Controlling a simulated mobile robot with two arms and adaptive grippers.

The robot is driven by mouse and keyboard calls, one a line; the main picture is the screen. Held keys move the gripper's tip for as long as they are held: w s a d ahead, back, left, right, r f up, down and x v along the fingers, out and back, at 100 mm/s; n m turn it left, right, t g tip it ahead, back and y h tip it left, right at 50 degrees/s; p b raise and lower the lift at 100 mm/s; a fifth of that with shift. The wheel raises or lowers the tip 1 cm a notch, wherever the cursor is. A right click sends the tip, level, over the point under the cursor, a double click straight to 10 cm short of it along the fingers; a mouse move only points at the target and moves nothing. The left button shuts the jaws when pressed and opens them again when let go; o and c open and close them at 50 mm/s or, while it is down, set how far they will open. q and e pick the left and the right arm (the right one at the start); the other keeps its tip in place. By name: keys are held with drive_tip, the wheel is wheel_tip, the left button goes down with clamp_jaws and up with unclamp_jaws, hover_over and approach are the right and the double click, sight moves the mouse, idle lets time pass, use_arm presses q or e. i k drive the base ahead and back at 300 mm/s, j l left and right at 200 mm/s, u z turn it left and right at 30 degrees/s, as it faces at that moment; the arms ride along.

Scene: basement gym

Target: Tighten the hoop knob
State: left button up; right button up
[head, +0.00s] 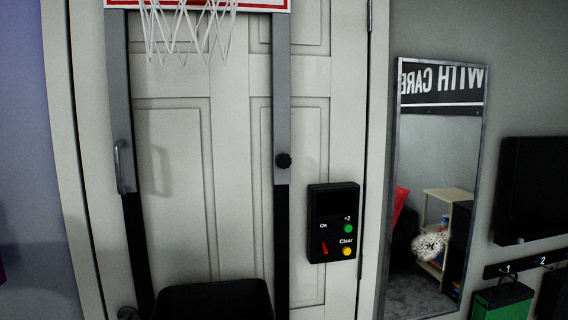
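A small round black knob (284,161) sits on the right upright (283,95) of the hoop frame, where the grey upper section meets the black lower section. The white hoop net (185,28) and the lower edge of the red-and-white backboard (262,4) show at the top. The left upright (118,100) carries a metal handle (122,166). Neither of my grippers is in view. How tight the knob is cannot be seen.
A black scoreboard box (334,204) with a red switch and green and yellow buttons is right of the knob. The frame stands before a white panelled door (177,140). A mirror (438,140) and hooks labelled 1 and 2 (525,265) are further right.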

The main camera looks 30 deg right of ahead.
sight(283, 160)
drive_tip(key=i+j+z, duration=0.15)
drive_tip(key=z, duration=0.3)
drive_tip(key=j+z, duration=0.25)
drive_tip(key=z, duration=0.15)
drive_tip(key=i+j, duration=0.05)
